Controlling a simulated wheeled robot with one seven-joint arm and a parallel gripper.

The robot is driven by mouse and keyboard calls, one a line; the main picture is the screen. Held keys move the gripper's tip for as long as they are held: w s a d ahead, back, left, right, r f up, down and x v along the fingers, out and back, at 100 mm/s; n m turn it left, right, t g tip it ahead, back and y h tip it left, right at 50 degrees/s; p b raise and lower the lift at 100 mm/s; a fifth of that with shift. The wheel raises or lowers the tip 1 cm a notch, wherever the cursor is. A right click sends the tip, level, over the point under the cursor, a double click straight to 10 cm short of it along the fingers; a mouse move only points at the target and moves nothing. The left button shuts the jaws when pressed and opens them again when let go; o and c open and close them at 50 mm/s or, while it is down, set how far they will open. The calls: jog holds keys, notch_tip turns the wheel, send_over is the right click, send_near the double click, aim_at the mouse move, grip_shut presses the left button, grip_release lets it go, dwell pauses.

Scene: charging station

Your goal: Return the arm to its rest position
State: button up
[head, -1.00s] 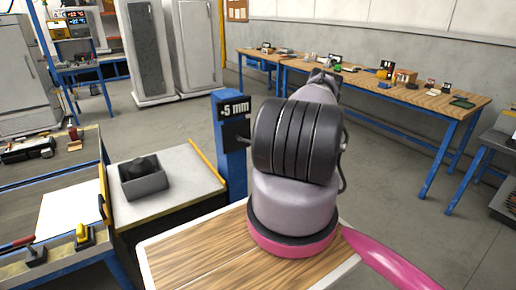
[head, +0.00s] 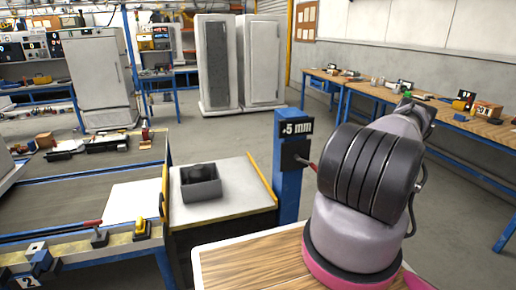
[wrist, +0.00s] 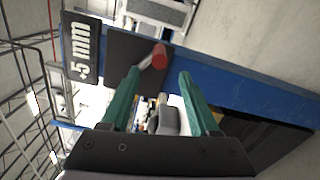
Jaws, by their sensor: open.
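My arm (head: 365,190) rises from the wooden top at the lower right of the head view. Its far end is hidden behind its own links there. In the wrist view my gripper (wrist: 160,85) has its two green fingers spread apart, with nothing held between them. A red-tipped lever (wrist: 158,56) on a dark plate lies beyond the fingertips, close to the left finger; I cannot tell whether they touch.
A grey bin (head: 201,188) with a dark item stands on the pale bench left of the post. A yellow-handled clamp (head: 142,230) and red-handled lever (head: 97,232) sit at the lower left. A workbench (head: 400,92) runs along the right wall. Open floor lies behind the post.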

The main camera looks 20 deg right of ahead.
jog(key=w+a+r+n+g+y, duration=0.3)
jog(key=a+r+n+y, duration=0.4)
jog(key=r, duration=0.5)
jog(key=w+a+r+n+g+y, duration=0.35)
jog(key=a+r+n, duration=0.45)
jog(key=r+n, duration=0.3)
jog(key=s+a+r+n+g+y, duration=0.25)
jog(key=a+r+n+g, duration=0.3)
jog(key=a+r, duration=0.45)
jog(key=s+a+r+n+g+h, duration=0.2)
jog(key=s+a+r+n, duration=0.4)
jog(key=s+r+n, duration=0.15)
jog(key=s+a+r+n+t+h, duration=0.1)
jog(key=s+r+n+h, duration=0.3)
jog(key=s+r+n, duration=0.3)
jog(key=s+a+r+n+t+h, duration=0.2)
jog(key=s+r+n+h, duration=0.3)
jog(key=s, duration=0.9)
notch_tip(320, 180, up, 3)
jog(key=n, duration=0.4)
jog(key=shift+s+a+f+n, duration=0.2)
jog(key=shift+a+n, duration=0.1)
jog(key=shift+n, duration=0.1)
